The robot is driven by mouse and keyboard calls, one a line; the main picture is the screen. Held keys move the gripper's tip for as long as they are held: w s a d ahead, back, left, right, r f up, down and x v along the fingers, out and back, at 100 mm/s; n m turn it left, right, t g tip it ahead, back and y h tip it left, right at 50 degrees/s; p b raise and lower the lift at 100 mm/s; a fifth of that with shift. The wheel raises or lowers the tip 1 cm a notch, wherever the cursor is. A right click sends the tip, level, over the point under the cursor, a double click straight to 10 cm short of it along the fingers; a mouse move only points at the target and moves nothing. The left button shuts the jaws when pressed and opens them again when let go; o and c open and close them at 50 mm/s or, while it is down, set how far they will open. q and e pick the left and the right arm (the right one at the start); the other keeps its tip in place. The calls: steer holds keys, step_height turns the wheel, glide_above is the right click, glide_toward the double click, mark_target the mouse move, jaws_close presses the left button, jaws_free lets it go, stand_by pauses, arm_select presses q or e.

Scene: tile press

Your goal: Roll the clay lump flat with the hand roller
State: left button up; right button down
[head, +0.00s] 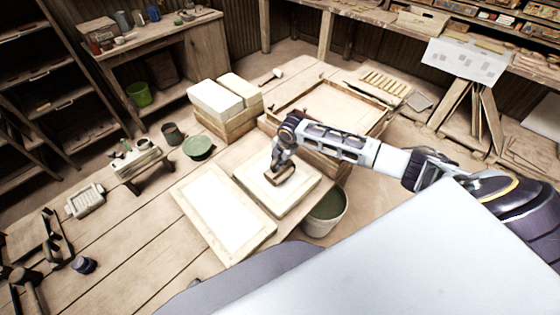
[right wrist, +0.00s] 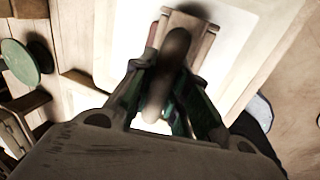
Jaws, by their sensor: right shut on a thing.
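My right gripper (head: 282,164) reaches in from the right in the head view and points down over a pale square board (head: 252,187). It is shut on the hand roller (head: 283,178), a brown roller that appears to rest on or just above the board's white middle. In the right wrist view, my gripper's fingers (right wrist: 168,85) close around the roller's rounded handle, and the roller's brown body (right wrist: 190,34) shows beyond. I cannot pick out the clay lump; the roller and gripper may hide it. My left gripper is not in view.
A framed white panel (head: 216,205) lies left of the board. A bucket (head: 325,214) stands close on its right. Stacked white blocks (head: 215,100) and a large wooden tray (head: 330,108) stand behind. A green round dish (head: 198,147) sits left. Floor at lower left is partly clear.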

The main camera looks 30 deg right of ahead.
steer(key=shift+w+a+f, duration=0.3)
steer(key=shift+w+f, duration=0.05)
steer(key=shift+w, duration=0.35)
steer(key=shift+w+a+b, duration=0.25)
steer(key=shift+w+b, duration=0.25)
steer(key=shift+w, duration=0.15)
steer(key=shift+w+a+r, duration=0.1)
steer(key=shift+w+r, duration=0.1)
steer(key=shift+w, duration=0.45)
steer(key=shift+r, duration=0.15)
step_height(320, 180, up, 7)
steer(key=p, duration=0.1)
stand_by(0.6)
steer(key=shift+w, duration=0.15)
stand_by(0.4)
